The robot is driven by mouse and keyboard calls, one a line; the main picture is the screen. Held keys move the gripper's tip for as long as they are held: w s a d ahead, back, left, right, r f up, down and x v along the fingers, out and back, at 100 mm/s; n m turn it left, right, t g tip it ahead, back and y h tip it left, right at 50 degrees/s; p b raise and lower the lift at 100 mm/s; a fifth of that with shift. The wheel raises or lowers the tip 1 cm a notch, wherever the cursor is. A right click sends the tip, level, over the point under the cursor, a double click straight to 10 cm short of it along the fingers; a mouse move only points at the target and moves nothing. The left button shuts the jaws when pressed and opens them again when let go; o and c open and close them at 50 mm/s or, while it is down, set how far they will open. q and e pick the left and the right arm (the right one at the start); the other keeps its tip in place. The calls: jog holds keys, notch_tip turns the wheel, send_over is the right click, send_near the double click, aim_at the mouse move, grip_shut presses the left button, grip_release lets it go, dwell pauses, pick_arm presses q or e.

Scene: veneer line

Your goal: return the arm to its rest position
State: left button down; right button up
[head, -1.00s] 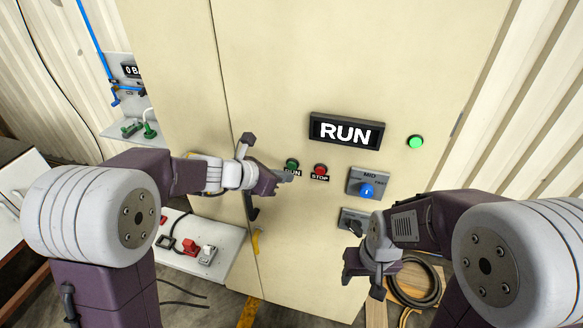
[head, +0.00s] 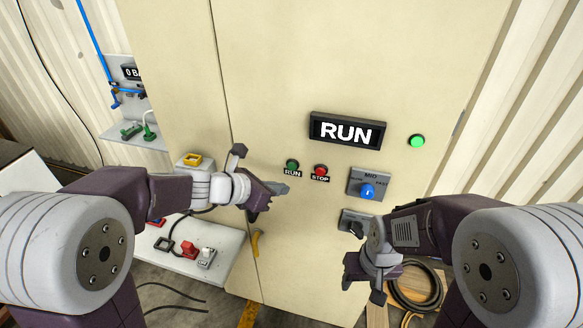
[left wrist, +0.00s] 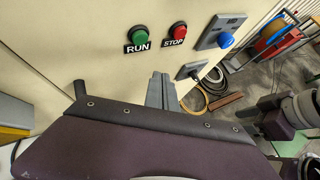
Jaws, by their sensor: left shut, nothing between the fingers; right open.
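My left gripper (head: 281,188) is shut and empty, held in front of the cream cabinet (head: 290,60), just below the green RUN button (head: 292,165). It stands apart from the button. In the left wrist view its closed fingers (left wrist: 160,92) point at the panel, below the green RUN button (left wrist: 139,37) and the red STOP button (left wrist: 178,31). My right gripper (head: 363,278) is open and hangs low in front of the cabinet, below the lower black switch (head: 355,222). The display (head: 347,131) reads RUN and the green lamp (head: 416,141) is lit.
A blue selector knob (head: 367,191) sits on a plate marked MID. A white shelf (head: 215,265) with red and grey connectors is at lower left. A coiled black hose (head: 416,290) lies at lower right. Blue pipe and green valves are at far left.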

pick_arm(q)
jog(key=s+a+f+m+g+y+b, duration=0.1)
jog(key=s+a+f+m+b, duration=0.2)
jog(key=f, duration=0.4)
jog(key=s+a+f+m+g+y+b, duration=0.1)
jog(key=s+a+f+m+g+b, duration=0.2)
jog(key=f+b, duration=0.4)
jog(key=s+a+f+m+y+b, duration=0.1)
jog(key=s+f+m+b, duration=0.2)
jog(key=s+f, duration=0.35)
jog(key=s+a+f+m+g+y, duration=0.1)
jog(key=s+a+f+m+y, duration=0.1)
jog(key=m, duration=0.6)
jog(key=s+a+f+m+y, duration=0.3)
jog(key=a+f+m, duration=0.2)
jog(key=a+m, duration=0.2)
jog(key=shift+s+a+f+m+g, duration=0.3)
jog(key=shift+m+g, duration=0.1)
jog(key=shift+m, duration=0.7)
